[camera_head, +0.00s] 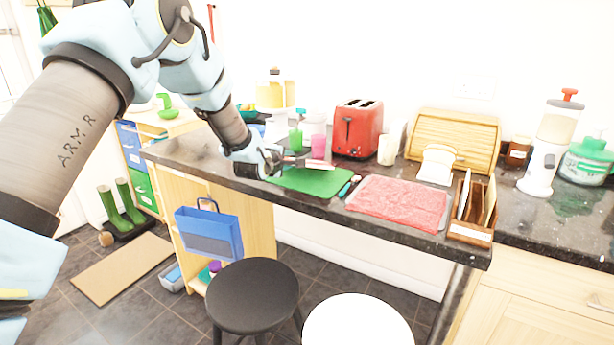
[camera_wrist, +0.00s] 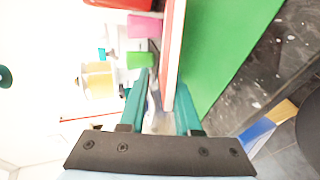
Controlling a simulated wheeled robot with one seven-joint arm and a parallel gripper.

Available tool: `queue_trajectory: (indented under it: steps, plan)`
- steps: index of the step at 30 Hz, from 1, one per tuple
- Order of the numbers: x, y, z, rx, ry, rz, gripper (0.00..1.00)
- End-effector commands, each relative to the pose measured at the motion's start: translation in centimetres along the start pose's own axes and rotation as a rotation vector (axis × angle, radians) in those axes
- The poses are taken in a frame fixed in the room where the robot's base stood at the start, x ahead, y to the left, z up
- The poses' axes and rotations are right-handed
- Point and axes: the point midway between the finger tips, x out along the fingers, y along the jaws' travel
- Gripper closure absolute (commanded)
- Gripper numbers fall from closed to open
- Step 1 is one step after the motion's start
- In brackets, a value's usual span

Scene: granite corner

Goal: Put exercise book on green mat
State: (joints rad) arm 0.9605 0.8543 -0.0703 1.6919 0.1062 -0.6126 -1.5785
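The exercise book (camera_head: 318,164) shows as a thin red and white slab, seen nearly edge-on, over the green mat (camera_head: 312,184) on the dark counter. In the wrist view the book (camera_wrist: 172,58) reaches between my two teal fingers, with the mat (camera_wrist: 215,45) to its right. My gripper (camera_head: 275,160) is at the left end of the book, over the mat. In the wrist view my gripper (camera_wrist: 162,80) is open: the right finger is close against the book, and a gap shows beside the left finger. I cannot tell whether the book touches the mat.
A pink cup (camera_head: 318,146), a green cup (camera_head: 296,140) and a red toaster (camera_head: 358,128) stand behind the mat. A red towel-like mat (camera_head: 400,202) lies to the right, beside a wooden rack (camera_head: 472,212). Two stools (camera_head: 252,292) stand in front.

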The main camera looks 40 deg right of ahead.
Motion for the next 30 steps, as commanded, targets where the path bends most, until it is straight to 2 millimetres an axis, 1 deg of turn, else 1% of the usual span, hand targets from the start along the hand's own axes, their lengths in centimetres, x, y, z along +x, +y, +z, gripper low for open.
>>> queue_trajectory:
  steps: [1, 9, 15, 19, 26, 28, 30]
  plan:
    - [-0.7, 0.1, 0.0, 0.0, 0.0, 0.0, 0.69]
    - [-3.8, 0.0, 0.0, 0.0, 0.0, 0.0, 0.69]
    - [-5.7, 0.1, 0.0, 0.0, 0.0, 0.0, 0.69]
    - [-6.2, 0.0, 0.0, 0.0, 0.0, 0.0, 0.69]
    - [-6.2, 0.0, 0.1, 0.001, -0.001, 0.0, 0.69]
    - [-6.4, 0.3, 0.1, 0.001, -0.001, 0.001, 0.69]
    - [-7.0, 1.2, 0.1, 0.0, -0.001, 0.002, 0.69]
